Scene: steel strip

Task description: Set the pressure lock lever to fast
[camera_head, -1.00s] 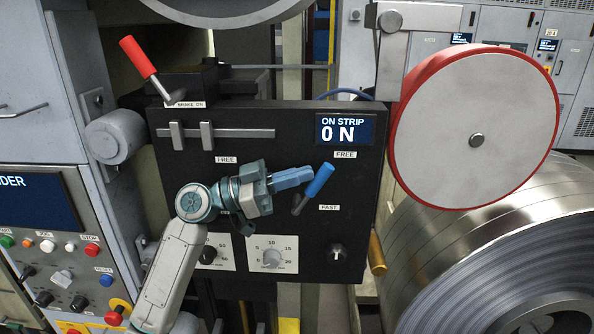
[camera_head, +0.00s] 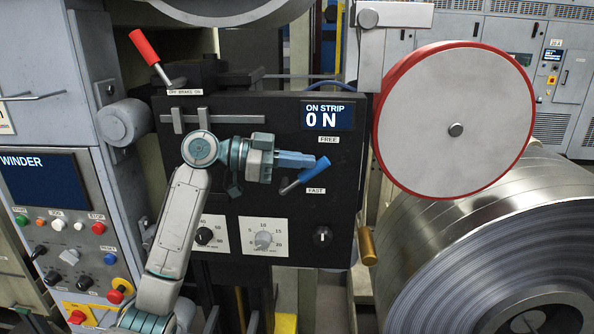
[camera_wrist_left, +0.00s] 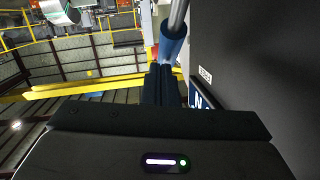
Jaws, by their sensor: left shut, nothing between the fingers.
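The pressure lock lever has a blue handle (camera_head: 309,176) on the black panel, between the FREE label (camera_head: 328,139) above and the FAST label (camera_head: 316,191) just below. It tilts up to the right at a shallow slant, its tip above FAST. My left gripper (camera_head: 312,160) is shut and empty, its blue fingers lying over the upper side of the handle near its tip. In the left wrist view, the handle (camera_wrist_left: 172,38) is right at the tips of the closed dark fingers (camera_wrist_left: 160,85); they appear to touch. My right gripper is not in view.
The panel (camera_head: 345,215) carries the ON STRIP display (camera_head: 328,116), dials (camera_head: 264,240) and a black knob (camera_head: 322,236). A red lever (camera_head: 145,47) stands at upper left. A red-rimmed disc (camera_head: 455,110) and a steel coil (camera_head: 490,240) stand close on the right.

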